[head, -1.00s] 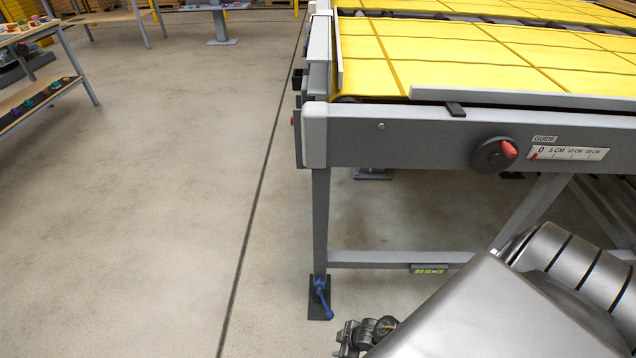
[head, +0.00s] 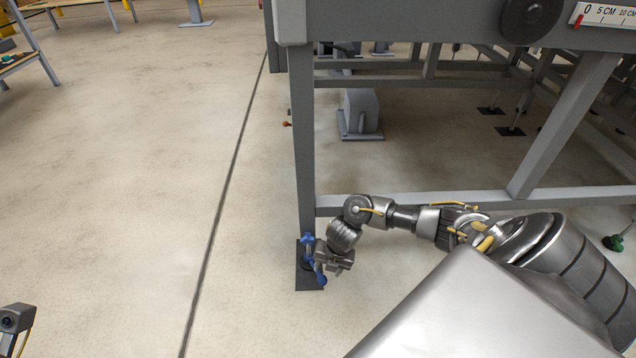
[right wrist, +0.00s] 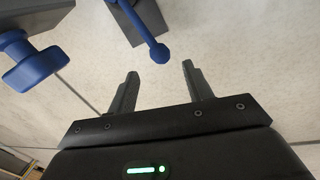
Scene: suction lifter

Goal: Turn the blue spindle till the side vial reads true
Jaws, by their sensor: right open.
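The blue spindle (head: 307,243) is at the foot of the near table leg, above a dark floor plate (head: 305,283). My right gripper (head: 337,265) is low beside it, on its right. In the right wrist view my right gripper (right wrist: 160,75) is open and empty. A blue ball-ended handle (right wrist: 158,52) lies just beyond the gap between its fingertips, apart from both. A thicker blue knob (right wrist: 35,62) shows to the left. The side vial cannot be made out; my right arm crosses the lower crossbar. My left gripper is not seen.
The grey table frame's leg (head: 303,150) and lower crossbar (head: 560,196) stand close to my right arm. A grey pedestal (head: 360,115) stands under the table. The floor (head: 150,200) to the left is clear. A green knob (head: 613,242) is at far right.

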